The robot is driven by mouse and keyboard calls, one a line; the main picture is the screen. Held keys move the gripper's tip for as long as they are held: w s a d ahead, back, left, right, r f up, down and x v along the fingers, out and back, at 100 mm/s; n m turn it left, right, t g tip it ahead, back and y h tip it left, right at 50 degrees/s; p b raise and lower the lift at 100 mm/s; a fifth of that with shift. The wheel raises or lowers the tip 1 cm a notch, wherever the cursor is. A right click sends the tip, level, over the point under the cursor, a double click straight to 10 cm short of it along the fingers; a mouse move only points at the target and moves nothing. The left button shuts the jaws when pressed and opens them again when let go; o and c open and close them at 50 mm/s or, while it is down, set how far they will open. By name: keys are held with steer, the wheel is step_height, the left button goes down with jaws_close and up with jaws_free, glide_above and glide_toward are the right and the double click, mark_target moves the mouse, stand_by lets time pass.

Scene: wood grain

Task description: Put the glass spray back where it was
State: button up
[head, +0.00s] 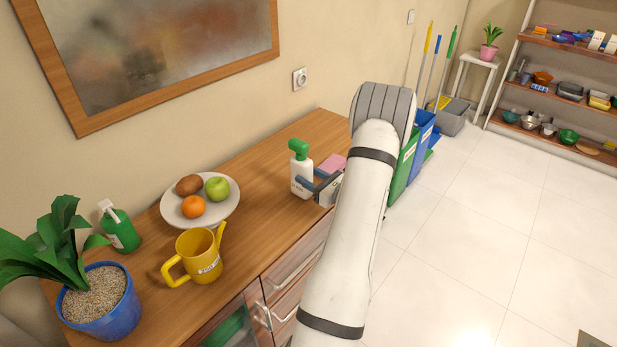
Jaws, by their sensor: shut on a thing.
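A white spray bottle with a green trigger head (301,172) is upright at the right part of the wooden sideboard (262,172). I take it to be the glass spray; its label is too small to read. My gripper (309,184) reaches in from the right and is shut on the bottle's body. A dark finger crosses the bottle's right side. My arm hides part of the sideboard's right end. I cannot tell whether the bottle's base touches the top.
A pink item (332,164) is close behind my gripper. To the left are a fruit plate (228,210), a yellow watering can (200,256), a green bottle (122,232) and a potted plant (100,305). Green and blue bins (421,133) stand beyond the sideboard.

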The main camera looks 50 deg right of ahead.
steer(key=shift+f, duration=0.1)
steer(key=o, duration=0.6)
steer(key=shift+o, duration=0.2)
